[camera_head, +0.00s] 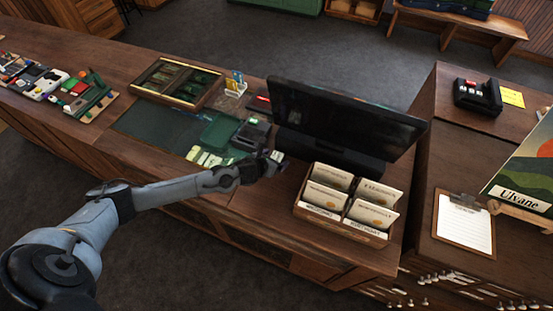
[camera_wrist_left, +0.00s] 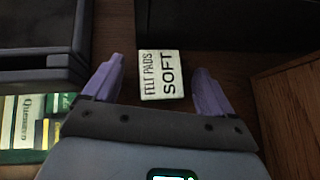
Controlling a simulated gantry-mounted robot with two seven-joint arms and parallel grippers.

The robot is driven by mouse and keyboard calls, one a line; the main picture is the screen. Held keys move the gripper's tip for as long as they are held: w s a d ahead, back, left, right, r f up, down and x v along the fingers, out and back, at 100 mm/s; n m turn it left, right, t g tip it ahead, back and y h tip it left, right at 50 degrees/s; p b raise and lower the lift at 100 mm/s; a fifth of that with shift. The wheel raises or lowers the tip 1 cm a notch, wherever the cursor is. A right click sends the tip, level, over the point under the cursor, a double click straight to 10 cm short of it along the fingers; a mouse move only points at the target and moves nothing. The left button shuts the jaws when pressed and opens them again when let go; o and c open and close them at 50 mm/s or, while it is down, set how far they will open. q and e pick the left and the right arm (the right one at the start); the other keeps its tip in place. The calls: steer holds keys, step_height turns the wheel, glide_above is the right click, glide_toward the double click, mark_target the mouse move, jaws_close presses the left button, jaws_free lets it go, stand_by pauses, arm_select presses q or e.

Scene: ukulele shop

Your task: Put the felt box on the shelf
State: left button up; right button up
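The felt box (camera_wrist_left: 160,75) is small and white, lettered "FELT PADS SOFT", and lies on the wooden counter in the left wrist view. My left gripper (camera_wrist_left: 160,66) is open, with one purple finger on each side of the box and visible gaps to it. In the head view the left gripper (camera_head: 268,162) is low over the counter in front of the monitor, and a small white patch at its tip looks like the felt box (camera_head: 278,156). My right gripper is not in view. I cannot tell which piece is the shelf.
The black monitor (camera_head: 340,122) stands just behind the left gripper. A wooden card rack (camera_head: 345,232) is to its right, and a card terminal (camera_head: 252,134) and green mat (camera_head: 150,125) to its left. A clipboard (camera_head: 464,222) lies on the right counter.

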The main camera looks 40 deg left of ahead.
arm_select(q)
steer(key=c, duration=1.2)
steer(key=shift+c, duration=0.2)
steer(key=shift+r, duration=0.1)
